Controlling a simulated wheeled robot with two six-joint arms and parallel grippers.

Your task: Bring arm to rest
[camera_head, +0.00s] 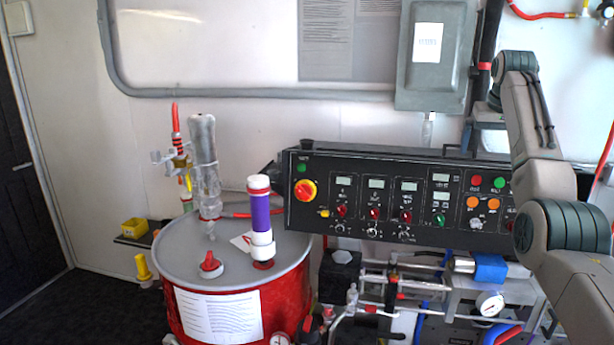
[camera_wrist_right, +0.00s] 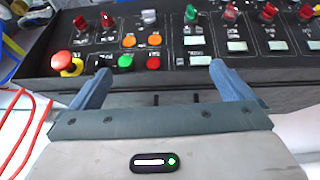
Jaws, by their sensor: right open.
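My right arm (camera_head: 535,130) comes in from the lower right in the head view and rises in front of the right end of the black control panel (camera_head: 400,168). I cannot make out the gripper's fingers clearly there. In the right wrist view my right gripper (camera_wrist_right: 160,68) is open, its two blue-grey fingers wide apart with nothing between them. Beyond the fingertips lies the panel face (camera_wrist_right: 180,45), with red, green and orange buttons and several knobs. I cannot tell the exact gap to the panel. My left gripper is not in view.
A red drum (camera_head: 290,285) with a grey lid stands left of the panel, carrying a clear tube (camera_head: 205,165) and a purple-banded cylinder (camera_head: 261,218). A grey electrical box (camera_head: 435,75) hangs above the panel. Pipes and a gauge (camera_head: 490,303) sit below it.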

